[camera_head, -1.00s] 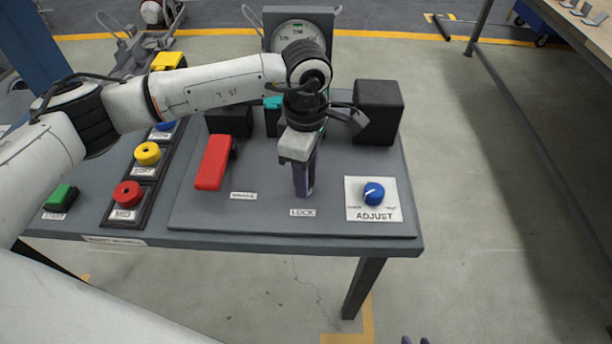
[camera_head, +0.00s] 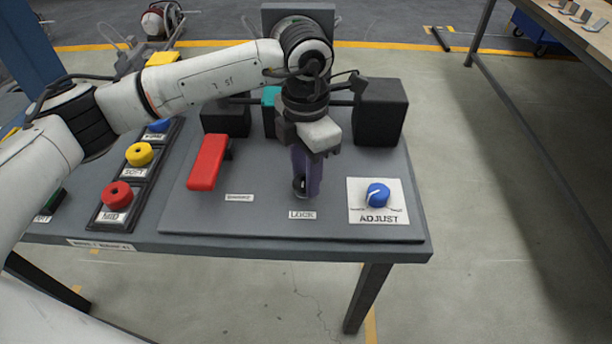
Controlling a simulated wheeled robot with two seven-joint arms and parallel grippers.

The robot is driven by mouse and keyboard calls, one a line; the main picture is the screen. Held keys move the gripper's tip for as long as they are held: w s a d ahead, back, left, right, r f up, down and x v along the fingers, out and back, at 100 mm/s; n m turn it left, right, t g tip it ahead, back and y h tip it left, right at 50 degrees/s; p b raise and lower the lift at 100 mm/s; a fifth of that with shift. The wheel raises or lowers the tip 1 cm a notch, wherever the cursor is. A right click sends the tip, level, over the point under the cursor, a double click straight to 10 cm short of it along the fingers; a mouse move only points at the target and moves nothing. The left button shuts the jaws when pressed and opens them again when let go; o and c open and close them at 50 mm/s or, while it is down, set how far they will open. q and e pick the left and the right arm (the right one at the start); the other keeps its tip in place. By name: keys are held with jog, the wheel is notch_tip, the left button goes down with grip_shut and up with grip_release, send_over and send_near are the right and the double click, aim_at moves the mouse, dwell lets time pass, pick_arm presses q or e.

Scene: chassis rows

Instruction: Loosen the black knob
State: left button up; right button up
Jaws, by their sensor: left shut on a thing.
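The black knob (camera_head: 299,184) sits above the LOCK label on the grey panel. Only a small dark part of it shows between my fingers. My left gripper (camera_head: 306,187), with purple fingers, points down over it and is shut on it. The fingers and wrist hide most of the knob, so its turn angle cannot be seen. My right gripper is not in view.
A red lever (camera_head: 207,163) stands left of the gripper. A blue ADJUST dial (camera_head: 377,195) is to the right. Black boxes (camera_head: 380,112) stand behind. Red (camera_head: 117,195) and yellow (camera_head: 139,154) buttons line the left.

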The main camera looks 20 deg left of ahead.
pick_arm(q)
jog(key=shift+f+n, duration=0.1)
jog(key=shift+n, duration=0.7)
jog(key=o, duration=1)
jog(key=shift+o, duration=0.2)
notch_tip(320, 180, up, 10)
jog(key=shift+r+b, duration=0.2)
jog(key=shift+b, duration=0.15)
